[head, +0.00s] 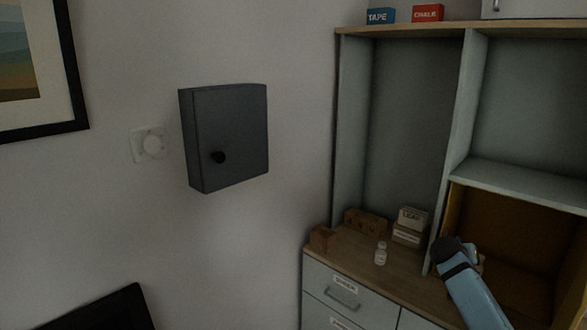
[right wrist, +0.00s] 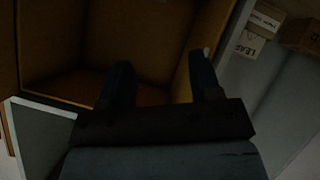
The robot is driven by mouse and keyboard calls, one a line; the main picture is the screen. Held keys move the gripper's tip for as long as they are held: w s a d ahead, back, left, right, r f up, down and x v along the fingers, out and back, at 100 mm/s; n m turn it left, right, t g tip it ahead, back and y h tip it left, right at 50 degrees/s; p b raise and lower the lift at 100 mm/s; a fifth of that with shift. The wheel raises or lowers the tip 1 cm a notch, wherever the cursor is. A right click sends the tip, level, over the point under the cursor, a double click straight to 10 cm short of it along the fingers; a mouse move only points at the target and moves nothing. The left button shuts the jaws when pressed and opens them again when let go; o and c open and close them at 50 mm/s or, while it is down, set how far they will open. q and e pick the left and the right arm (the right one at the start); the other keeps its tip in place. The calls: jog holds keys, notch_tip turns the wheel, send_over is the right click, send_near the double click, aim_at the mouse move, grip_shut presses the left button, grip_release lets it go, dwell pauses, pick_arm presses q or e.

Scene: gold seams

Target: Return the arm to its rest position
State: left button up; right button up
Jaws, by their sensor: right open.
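My right arm (head: 475,294) shows at the lower right of the head view, light blue with a dark end beside the brown-lined lower compartment of the cabinet. Its fingers cannot be made out there. In the right wrist view my right gripper (right wrist: 161,72) has its two dark fingers spread apart with nothing between them. Behind them is the open brown compartment (right wrist: 68,64), which also shows in the head view (head: 508,235). My left gripper is not in view.
On the wooden counter (head: 408,283) stand a small white bottle (head: 380,254), stacked labelled boxes (head: 410,227) and a brown box (head: 366,222). Drawers (head: 345,297) lie below. A dark wall cabinet (head: 238,135) is shut. Blue (head: 381,15) and red (head: 428,12) boxes sit on top.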

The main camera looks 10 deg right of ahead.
jog(key=w+a+r+n+t+y, duration=0.8)
jog(key=w+a+n+t, duration=0.15)
jog(key=t, duration=0.25)
jog(key=s+a+f+g+y, duration=0.2)
jog(key=s+a+f, duration=0.5)
jog(key=s+f, duration=0.45)
jog(key=s+a+f+g+y, duration=0.1)
jog(key=s+a+f+g, duration=0.1)
jog(key=s+a+f, duration=0.75)
jog(key=s+a+f+g, duration=0.1)
jog(key=s+a+f, duration=0.2)
jog(key=s, duration=0.6)
jog(key=s+a+f+g+y, duration=0.1)
jog(key=s+a+f, duration=0.2)
jog(key=s, duration=0.7)
jog(key=s+a+f+g+y, duration=0.1)
jog(key=s+a+f, duration=0.2)
jog(key=s, duration=0.7)
jog(key=shift+f+m, duration=0.45)
jog(key=shift+f, duration=0.4)
jog(key=shift+c, duration=1.4)
jog(key=shift+s+d, duration=0.1)
jog(key=shift+d, duration=0.1)
